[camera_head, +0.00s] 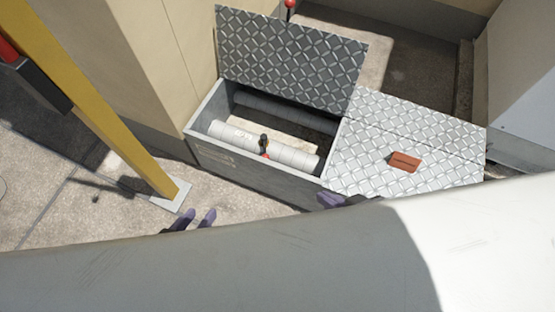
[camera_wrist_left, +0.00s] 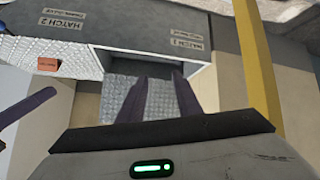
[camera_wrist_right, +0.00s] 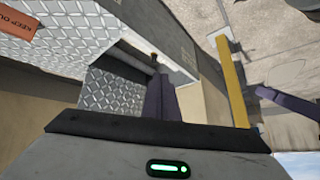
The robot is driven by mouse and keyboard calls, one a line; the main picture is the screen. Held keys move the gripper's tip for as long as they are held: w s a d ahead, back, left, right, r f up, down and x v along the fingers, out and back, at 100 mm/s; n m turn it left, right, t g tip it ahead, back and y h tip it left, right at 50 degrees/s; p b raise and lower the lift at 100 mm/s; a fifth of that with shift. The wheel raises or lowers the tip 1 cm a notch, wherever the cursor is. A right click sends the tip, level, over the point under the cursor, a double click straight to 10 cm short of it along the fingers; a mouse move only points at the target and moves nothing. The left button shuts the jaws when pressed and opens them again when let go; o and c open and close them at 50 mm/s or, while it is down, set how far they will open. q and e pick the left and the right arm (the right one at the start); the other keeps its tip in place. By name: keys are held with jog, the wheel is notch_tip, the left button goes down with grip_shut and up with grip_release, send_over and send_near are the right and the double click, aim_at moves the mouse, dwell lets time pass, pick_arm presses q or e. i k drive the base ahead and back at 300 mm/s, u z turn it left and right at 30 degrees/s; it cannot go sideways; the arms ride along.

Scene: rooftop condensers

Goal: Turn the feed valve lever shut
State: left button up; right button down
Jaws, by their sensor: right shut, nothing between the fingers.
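The valve lever (camera_head: 264,147), small with black and red parts, sits on a pale pipe (camera_head: 222,131) inside the open hatch box (camera_head: 233,164). My left gripper (camera_head: 193,221) is in front of the box, lower left of the lever. Its purple fingers are apart with nothing between them, also in the left wrist view (camera_wrist_left: 161,88). My right gripper (camera_head: 332,199) is at the box's front right, apart from the lever. Its fingers are together and empty in the right wrist view (camera_wrist_right: 160,85). The lever's exact angle is too small to tell.
The tread-plate lid (camera_head: 290,50) stands open behind the box. A closed tread-plate lid (camera_head: 440,130) to the right carries an orange tag (camera_head: 404,161). A yellow post (camera_head: 105,120) stands left. A large pale rounded surface (camera_head: 200,275) fills the foreground, hiding my arms.

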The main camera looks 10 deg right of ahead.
aim_at(264, 138)
jog(key=k, duration=1.2)
jog(key=u, duration=0.65)
jog(key=i, duration=1.8)
jog(key=z, duration=1.25)
jog(key=i, duration=0.2)
jog(key=u, duration=0.1)
